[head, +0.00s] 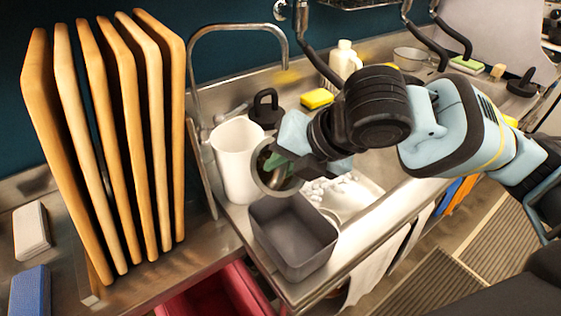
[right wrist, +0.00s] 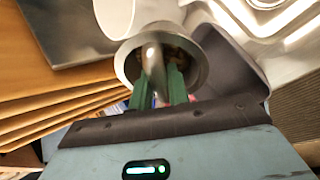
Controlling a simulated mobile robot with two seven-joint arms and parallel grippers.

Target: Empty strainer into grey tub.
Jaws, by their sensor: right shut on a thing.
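My right gripper (head: 277,162) is shut on the strainer (head: 261,181), a round grey metal cup. The strainer hangs over the back left rim of the grey tub (head: 293,266), beside the white container (head: 232,165). It looks tilted, with its round rim showing. In the right wrist view the green fingers (right wrist: 160,88) grip the strainer (right wrist: 204,66) by a metal part, and some brownish contents show inside. The grey tub (right wrist: 250,62) is to its right there. The tub's visible inside looks empty. My left gripper is not in view.
Wooden boards (head: 138,130) stand upright at the left. The faucet (head: 236,27) arches behind the white container. A black-handled item (head: 265,108), a yellow sponge (head: 317,98) and a white bottle (head: 345,58) are along the back. White pieces (head: 338,188) lie in the sink. A red bin (head: 215,292) is below.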

